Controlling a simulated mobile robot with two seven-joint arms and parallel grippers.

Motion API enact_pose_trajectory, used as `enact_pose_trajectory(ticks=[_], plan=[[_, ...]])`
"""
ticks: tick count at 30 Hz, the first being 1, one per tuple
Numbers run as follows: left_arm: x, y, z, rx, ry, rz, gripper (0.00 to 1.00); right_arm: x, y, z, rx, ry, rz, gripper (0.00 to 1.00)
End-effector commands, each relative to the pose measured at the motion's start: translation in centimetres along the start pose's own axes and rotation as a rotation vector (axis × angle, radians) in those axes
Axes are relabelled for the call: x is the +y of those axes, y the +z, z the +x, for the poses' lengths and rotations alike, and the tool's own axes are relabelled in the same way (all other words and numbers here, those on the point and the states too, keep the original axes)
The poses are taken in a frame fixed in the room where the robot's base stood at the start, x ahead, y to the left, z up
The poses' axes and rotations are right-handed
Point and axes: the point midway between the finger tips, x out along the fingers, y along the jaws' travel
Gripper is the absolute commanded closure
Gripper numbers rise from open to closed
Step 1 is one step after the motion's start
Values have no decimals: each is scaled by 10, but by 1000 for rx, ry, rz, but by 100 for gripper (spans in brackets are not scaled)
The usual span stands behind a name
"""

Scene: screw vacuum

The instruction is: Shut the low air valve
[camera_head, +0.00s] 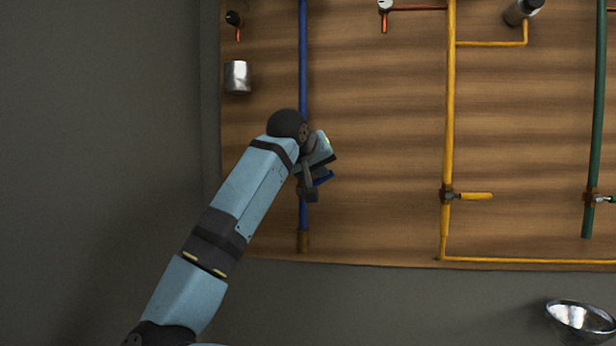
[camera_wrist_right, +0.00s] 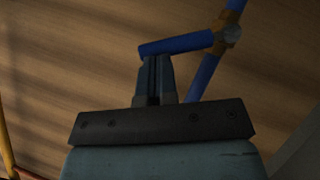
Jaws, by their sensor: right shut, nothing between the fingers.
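The low air valve is on the blue pipe (camera_head: 303,70) on the wooden board. In the right wrist view the handle (camera_wrist_right: 175,45) sticks out sideways from the valve body (camera_wrist_right: 227,36), at a steep angle to the pipe. My right gripper (camera_wrist_right: 155,62) is shut and empty there, its fingertips at the handle near its free end. I cannot tell whether they touch it. My left gripper is not in view.
A yellow pipe (camera_head: 449,110) with a yellow-handled valve (camera_head: 475,196) runs to the right. A green pipe (camera_head: 598,110) stands farther right. A metal cup (camera_head: 237,77) is at the board's upper left. A shiny bowl (camera_head: 580,318) is at the lower right.

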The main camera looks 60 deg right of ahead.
Motion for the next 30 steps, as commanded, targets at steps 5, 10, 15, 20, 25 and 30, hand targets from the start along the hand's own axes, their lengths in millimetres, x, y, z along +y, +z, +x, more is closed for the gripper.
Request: enact_pose_trajectory(ticks=[5, 10, 15, 20, 25, 30], plan=[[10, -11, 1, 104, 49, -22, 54, 4, 12, 15, 0, 3, -4, 100], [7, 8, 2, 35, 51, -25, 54, 7, 19, 20, 1, -19, 28, 100], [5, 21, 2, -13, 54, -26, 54, 8, 25, 25, 0, -75, 113, 100], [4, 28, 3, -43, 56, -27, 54, 8, 29, 27, 0, -70, 108, 100], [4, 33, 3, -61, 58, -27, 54, 8, 31, 29, -1, -69, 107, 100], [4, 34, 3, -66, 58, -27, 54, 8, 32, 29, -2, -69, 106, 100]])
